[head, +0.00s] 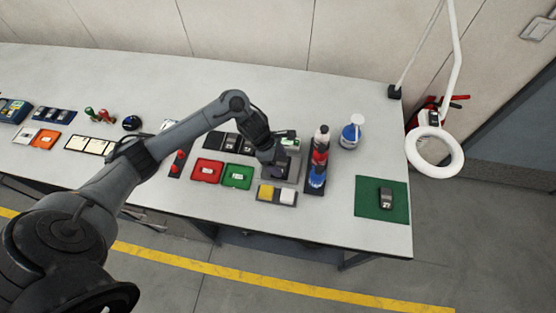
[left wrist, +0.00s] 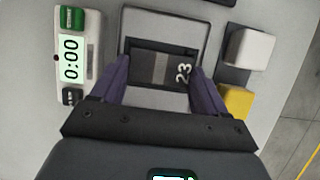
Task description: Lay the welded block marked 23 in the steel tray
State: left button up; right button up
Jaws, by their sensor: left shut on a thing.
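The dark block marked 23 (left wrist: 163,68) lies between the two fingers of my left gripper (left wrist: 163,85), which is shut on it. In the left wrist view the block is within the outline of the steel tray (left wrist: 163,28), toward its near side. I cannot tell whether it touches the tray floor. In the head view my left gripper (head: 272,160) points down over the tray (head: 292,174) and hides most of the block. My right gripper is out of view.
Bottles (head: 320,145) stand close right of the tray. Another marked block (head: 386,198) lies on a green mat (head: 367,207).

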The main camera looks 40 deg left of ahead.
pick_arm(q)
jog(key=shift+f, duration=0.15)
dwell(0.6)
jog(key=shift+s+a+f+b, duration=0.1)
jog(key=shift+f+b, duration=0.05)
jog(key=shift+b, duration=0.25)
dwell(0.4)
jog(key=shift+s+a+f+b, duration=0.1)
jog(key=shift+f+b, duration=0.15)
jog(key=shift+b, duration=0.15)
dwell(0.5)
jog(key=o, duration=1.3)
jog(key=shift+c, duration=0.2)
jog(key=shift+o, duration=0.2)
jog(key=shift+w+d+r+p, duration=0.1)
jog(key=shift+r+p, duration=0.2)
jog(key=shift+r, duration=0.2)
jog(key=shift+w+d+r+p, duration=0.1)
jog(key=shift+r+p, duration=0.15)
jog(key=shift+r, duration=0.2)
jog(key=shift+s+r, duration=0.1)
jog(key=shift+r, duration=0.2)
jog(key=shift+a+r+p, duration=0.15)
jog(key=shift+r+p, duration=0.35)
jog(key=shift+r, duration=0.25)
jog(key=shift+r+p, duration=0.35)
jog(key=shift+r, duration=0.25)
jog(key=shift+r+p, duration=0.65)
jog(key=shift+r, duration=0.6)
